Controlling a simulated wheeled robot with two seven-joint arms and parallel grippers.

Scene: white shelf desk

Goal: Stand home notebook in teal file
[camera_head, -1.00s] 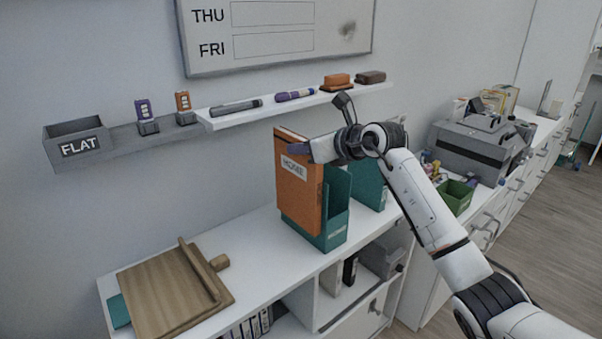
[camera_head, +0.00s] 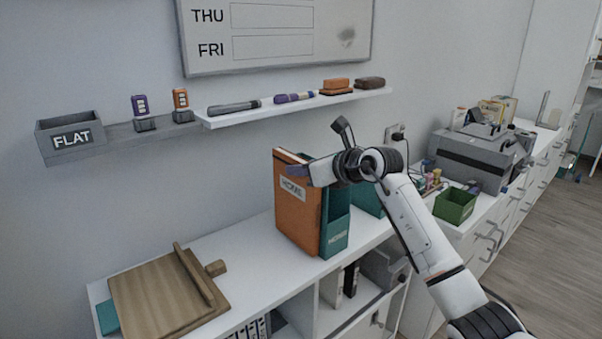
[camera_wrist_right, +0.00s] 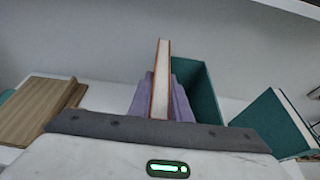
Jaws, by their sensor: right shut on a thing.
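The orange home notebook (camera_head: 296,215), labelled HOME, is upright in my right gripper. My right gripper (camera_head: 305,174) is shut on its upper edge; the right wrist view shows purple fingers on both sides of the notebook's pale page edge (camera_wrist_right: 161,78). The teal file (camera_head: 335,224) stands on the white desk, directly right of the notebook, and also shows in the right wrist view (camera_wrist_right: 199,92). The orange cover hides the file's left side down to near the desk top, so the notebook appears beside the file, outside it. Contact with the desk is unclear. My left gripper is out of view.
A wooden board (camera_head: 160,298) lies at left on the desk (camera_head: 240,242), with clear space between. A wall shelf (camera_head: 300,104) holds pens and erasers above. A green bin (camera_head: 456,205) and a printer (camera_head: 475,158) are at right.

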